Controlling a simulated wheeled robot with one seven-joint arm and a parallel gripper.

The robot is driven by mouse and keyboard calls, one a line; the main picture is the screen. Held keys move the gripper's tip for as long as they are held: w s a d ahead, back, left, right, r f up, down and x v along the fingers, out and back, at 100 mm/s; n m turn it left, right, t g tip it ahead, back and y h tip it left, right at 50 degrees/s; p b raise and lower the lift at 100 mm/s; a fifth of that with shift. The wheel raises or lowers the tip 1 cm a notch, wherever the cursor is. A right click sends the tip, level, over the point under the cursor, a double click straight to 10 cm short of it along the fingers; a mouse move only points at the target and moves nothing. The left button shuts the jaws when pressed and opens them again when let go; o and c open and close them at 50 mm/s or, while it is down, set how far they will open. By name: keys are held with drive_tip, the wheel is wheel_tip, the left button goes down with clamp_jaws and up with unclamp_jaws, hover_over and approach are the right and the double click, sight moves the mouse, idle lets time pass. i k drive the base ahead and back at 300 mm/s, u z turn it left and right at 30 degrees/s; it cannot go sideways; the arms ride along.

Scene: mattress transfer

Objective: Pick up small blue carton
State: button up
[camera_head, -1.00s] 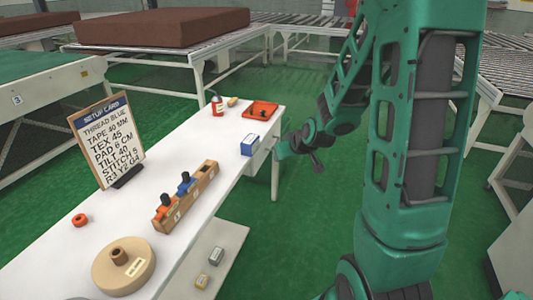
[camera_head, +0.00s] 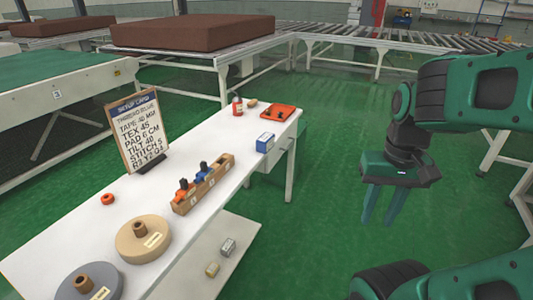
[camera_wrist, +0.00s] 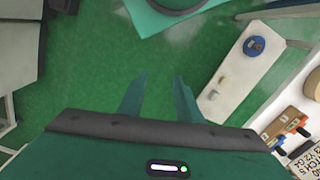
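The small blue carton (camera_head: 265,143) is a blue and white box standing on the white table (camera_head: 118,196) near its right edge, toward the far end. My gripper (camera_head: 381,222) hangs over the green floor to the right of the table, well apart from the carton. Its two fingers point down, spread apart with nothing between them. In the wrist view my gripper (camera_wrist: 158,82) also shows both fingers apart over bare floor. The carton cannot be made out in the wrist view.
Near the carton are an orange tray (camera_head: 291,113) and a red bottle (camera_head: 237,107). A wooden spool rack (camera_head: 204,187), setup card (camera_head: 138,132) and tape rolls (camera_head: 158,222) stand nearer. A lower shelf (camera_head: 238,262) holds small boxes.

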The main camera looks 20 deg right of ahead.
sight(265, 142)
drive_tip(key=k, duration=1.05)
drive_tip(key=z, duration=0.5)
drive_tip(key=i, duration=0.75)
drive_tip(key=z, duration=0.5)
drive_tip(key=i, duration=1.1)
drive_tip(key=u, duration=0.7)
drive_tip(key=i, duration=0.5)
drive_tip(key=u, duration=0.45)
